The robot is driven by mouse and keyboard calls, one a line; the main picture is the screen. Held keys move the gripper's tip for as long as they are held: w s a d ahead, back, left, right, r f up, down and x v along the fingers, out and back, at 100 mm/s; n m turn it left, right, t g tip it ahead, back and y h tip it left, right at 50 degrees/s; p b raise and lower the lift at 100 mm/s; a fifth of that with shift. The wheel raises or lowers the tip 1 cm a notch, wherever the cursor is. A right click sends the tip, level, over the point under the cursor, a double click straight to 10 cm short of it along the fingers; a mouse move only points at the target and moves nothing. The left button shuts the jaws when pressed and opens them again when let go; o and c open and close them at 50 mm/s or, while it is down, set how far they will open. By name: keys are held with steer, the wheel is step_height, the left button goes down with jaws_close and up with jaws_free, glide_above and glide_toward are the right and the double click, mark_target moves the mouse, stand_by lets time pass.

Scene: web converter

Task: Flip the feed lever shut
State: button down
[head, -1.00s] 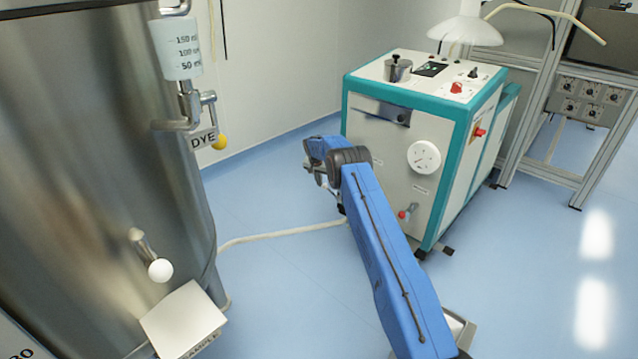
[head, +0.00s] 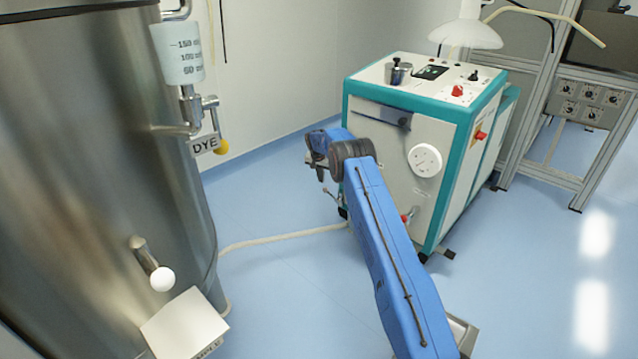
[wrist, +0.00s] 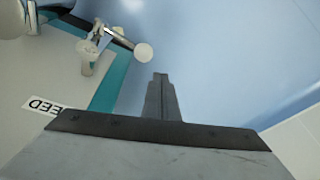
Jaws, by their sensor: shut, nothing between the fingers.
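The feed lever (wrist: 120,40) is in the upper left of the wrist view, a dark arm ending in a round white knob (wrist: 143,53). In the head view my arm stands in front of the teal-edged machine (head: 462,155), and I cannot make out the lever there.
A steel tank (head: 100,150) with a dye valve (head: 205,115) and a white-knobbed handle (head: 160,278) stands at left. A pale hose (head: 285,238) runs across the floor to the machine. Open blue floor lies between them. A metal frame (head: 540,120) stands at right.

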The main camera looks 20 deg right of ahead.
steer(key=w+a+r, duration=0.4)
steer(key=a+r, duration=0.1)
steer(key=r, duration=0.1)
steer(key=shift+w+a+r, duration=0.15)
steer(key=shift+r, duration=0.15)
stand_by(0.3)
